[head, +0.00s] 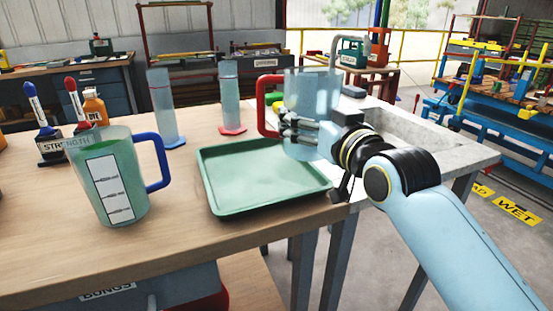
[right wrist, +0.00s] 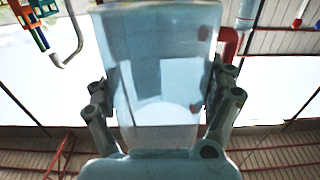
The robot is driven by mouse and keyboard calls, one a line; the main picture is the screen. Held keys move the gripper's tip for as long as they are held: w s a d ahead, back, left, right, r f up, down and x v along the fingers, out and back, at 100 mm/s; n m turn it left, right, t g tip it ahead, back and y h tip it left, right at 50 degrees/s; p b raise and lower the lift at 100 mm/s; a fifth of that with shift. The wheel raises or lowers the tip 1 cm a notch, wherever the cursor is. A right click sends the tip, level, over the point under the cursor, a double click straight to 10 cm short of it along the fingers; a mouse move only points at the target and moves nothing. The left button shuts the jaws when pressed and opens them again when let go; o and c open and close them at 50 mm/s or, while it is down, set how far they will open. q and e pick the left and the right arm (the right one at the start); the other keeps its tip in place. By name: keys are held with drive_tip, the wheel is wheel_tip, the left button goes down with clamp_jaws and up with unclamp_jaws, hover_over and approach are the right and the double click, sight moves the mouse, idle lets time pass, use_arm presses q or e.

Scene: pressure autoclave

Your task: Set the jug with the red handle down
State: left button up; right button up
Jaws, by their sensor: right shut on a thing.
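The jug with the red handle (head: 312,88) is clear and upright in the head view, above the right end of the green tray. Its red handle (head: 264,104) points left. My right gripper (head: 296,130) is shut around the jug's body from the right. In the right wrist view the jug (right wrist: 160,70) fills the space between the two fingers, and part of the red handle (right wrist: 229,45) shows at its right. Whether the jug's base touches anything is hard to tell. My left gripper is not in view.
A green tray (head: 262,206) lies empty on the wooden table (head: 190,245). A jug with a blue handle (head: 118,180) stands at left. Two clear cylinders, one with a blue base (head: 165,110) and one with a red base (head: 230,100), stand behind. A pale sink (head: 425,132) is at right.

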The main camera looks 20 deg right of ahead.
sight(280, 137)
drive_tip(key=a, duration=0.1)
drive_tip(key=a+f, duration=0.2)
drive_tip(key=shift+w+a+f, duration=0.25)
drive_tip(key=shift+w+a, duration=0.1)
drive_tip(key=shift+w, duration=0.05)
drive_tip(key=shift+w+a+f+b, duration=0.15)
drive_tip(key=shift+a+f+b, duration=0.25)
drive_tip(key=shift+a+f, duration=0.25)
wheel_tip(280, 137, down, 4)
drive_tip(key=shift+r+b, duration=0.25)
drive_tip(key=shift+b, duration=0.25)
drive_tip(key=shift+f, duration=0.1)
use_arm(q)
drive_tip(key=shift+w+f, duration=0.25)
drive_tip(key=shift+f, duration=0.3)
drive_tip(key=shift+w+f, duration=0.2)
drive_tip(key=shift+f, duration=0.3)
use_arm(e)
drive_tip(key=o, duration=1.2)
drive_tip(key=shift+c, duration=0.2)
